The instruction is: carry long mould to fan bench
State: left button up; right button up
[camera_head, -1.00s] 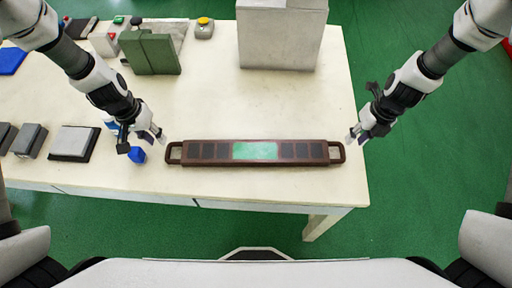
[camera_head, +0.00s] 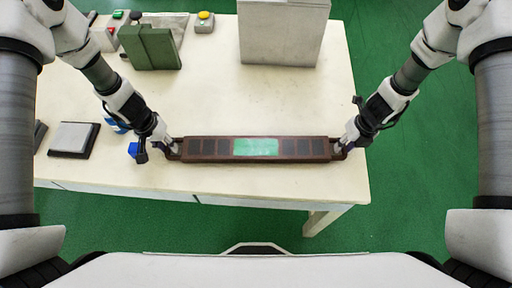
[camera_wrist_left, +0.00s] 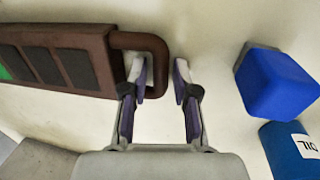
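The long mould (camera_head: 210,148) is a dark brown bar with dark cells, a green middle panel and a loop handle at each end. It lies flat near the table's front edge. My left gripper (camera_head: 172,149) is at its left handle. In the left wrist view, the left gripper (camera_wrist_left: 161,90) is open, one finger inside the handle loop and the other outside, with the handle bar (camera_wrist_left: 158,62) between them. My right gripper (camera_head: 343,147) is at the right handle; its fingers are too small to tell open or shut. The fan bench cannot be identified.
The cream table (camera_head: 255,100) has free room behind the mould. A grey box (camera_head: 283,32) and a green block (camera_head: 150,47) stand towards the back. A blue cube (camera_wrist_left: 276,82) and a blue oil container (camera_wrist_left: 292,150) are close to my left gripper. Green floor surrounds the table.

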pick_arm(q)
grip_shut()
pick_arm(e)
grip_shut()
pick_arm(q)
jog(key=shift+r, duration=0.1)
pick_arm(e)
jog(key=shift+r, duration=0.1)
